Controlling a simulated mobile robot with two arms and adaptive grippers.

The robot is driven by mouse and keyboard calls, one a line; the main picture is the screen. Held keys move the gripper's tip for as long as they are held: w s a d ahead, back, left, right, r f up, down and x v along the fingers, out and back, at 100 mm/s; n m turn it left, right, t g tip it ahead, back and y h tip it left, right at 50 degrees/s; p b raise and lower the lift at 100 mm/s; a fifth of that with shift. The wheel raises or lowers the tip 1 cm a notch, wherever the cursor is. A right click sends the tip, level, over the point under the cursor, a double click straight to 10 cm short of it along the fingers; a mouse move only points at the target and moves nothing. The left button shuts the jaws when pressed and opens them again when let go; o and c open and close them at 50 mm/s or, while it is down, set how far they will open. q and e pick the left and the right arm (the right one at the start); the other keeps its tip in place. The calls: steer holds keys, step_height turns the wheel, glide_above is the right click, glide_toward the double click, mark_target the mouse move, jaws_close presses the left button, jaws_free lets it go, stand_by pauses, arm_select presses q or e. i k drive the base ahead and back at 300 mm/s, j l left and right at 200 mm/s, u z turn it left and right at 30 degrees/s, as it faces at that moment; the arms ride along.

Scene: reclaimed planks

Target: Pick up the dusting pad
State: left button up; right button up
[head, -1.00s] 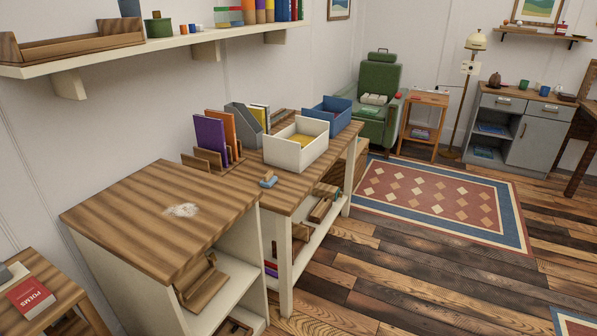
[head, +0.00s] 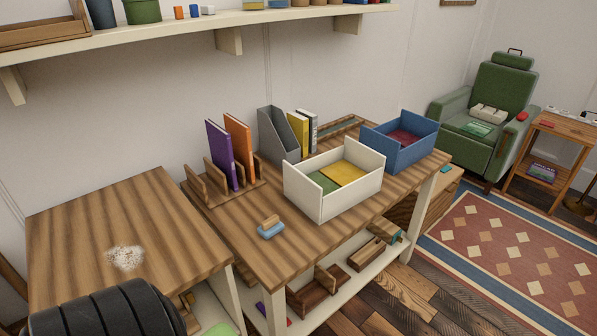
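The dusting pad (head: 271,229), a small blue pad with a wooden handle on top, lies on the wooden worktable (head: 243,250) near its front left edge. It sits in front of the wooden rack with upright books. A whitish dust patch (head: 125,257) lies on the top of the wooden cabinet (head: 70,215) to the left. A dark rounded part of mine shows at the bottom left, over the cabinet's front edge. Neither gripper is in view.
A white box (head: 310,192) and a blue box (head: 378,149) stand right of the pad. Purple and orange books (head: 240,150) and a grey file holder (head: 278,133) stand behind. A wall shelf (head: 190,28) overhangs the back. Open floor and a rug (head: 515,250) lie to the right.

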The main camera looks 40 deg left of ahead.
mark_target(271, 226)
steer(key=i+u, duration=0.35)
steer(key=u, duration=0.15)
steer(key=i+l+u, duration=0.3)
steer(key=u, duration=0.15)
steer(key=i+l+u, duration=0.3)
steer(key=u, duration=0.2)
